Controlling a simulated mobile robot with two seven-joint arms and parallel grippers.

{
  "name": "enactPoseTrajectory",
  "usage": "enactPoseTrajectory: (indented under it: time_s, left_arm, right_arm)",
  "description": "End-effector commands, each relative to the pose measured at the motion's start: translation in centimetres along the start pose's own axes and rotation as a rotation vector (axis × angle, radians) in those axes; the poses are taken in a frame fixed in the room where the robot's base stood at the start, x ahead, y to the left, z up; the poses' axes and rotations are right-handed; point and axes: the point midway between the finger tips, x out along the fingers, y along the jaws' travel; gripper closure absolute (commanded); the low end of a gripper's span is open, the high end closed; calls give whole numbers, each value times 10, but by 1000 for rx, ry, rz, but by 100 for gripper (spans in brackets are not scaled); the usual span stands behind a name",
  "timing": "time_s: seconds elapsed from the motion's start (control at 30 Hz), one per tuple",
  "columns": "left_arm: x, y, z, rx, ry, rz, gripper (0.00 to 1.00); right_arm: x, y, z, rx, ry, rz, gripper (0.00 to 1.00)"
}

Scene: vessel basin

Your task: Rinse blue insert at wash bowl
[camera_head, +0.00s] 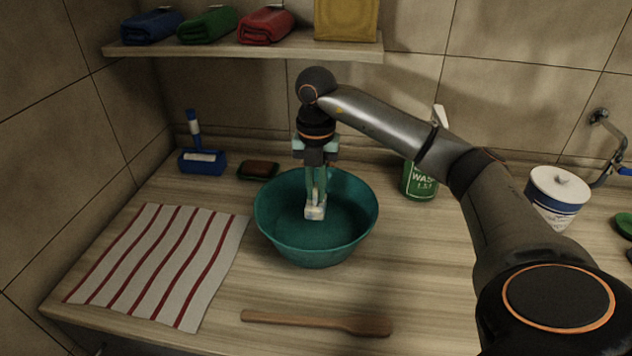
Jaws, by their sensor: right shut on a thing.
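My right gripper (316,190) points straight down over the teal wash bowl (275,225). It is shut on a small pale, whitish piece (315,212), held between the fingertips inside the bowl's rim. Its colour does not read clearly as blue, so I cannot tell if it is the blue insert. I cannot tell whether it touches the bowl's floor or whether there is water in the bowl. My left gripper is not in view.
A striped cloth (160,260) lies left of the bowl, a wooden utensil (315,323) in front. Behind are a blue holder with an upright handle (203,162), a brown block in a dark dish (260,169) and a green bottle (418,182).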

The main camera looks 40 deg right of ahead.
Motion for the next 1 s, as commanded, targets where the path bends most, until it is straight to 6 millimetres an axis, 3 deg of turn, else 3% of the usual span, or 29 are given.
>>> enactPoseTrajectory:
  time_s: [0.03, 0.5, 1.0]
  left_arm:
    - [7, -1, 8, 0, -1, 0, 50]
    - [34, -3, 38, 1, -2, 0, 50]
    - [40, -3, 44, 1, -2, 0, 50]
  right_arm:
    - [11, 0, 0, 0, 0, 0, 100]
    - [55, 0, 0, 0, -1, 0, 100]
    - [65, 0, 0, 0, -1, 0, 100]
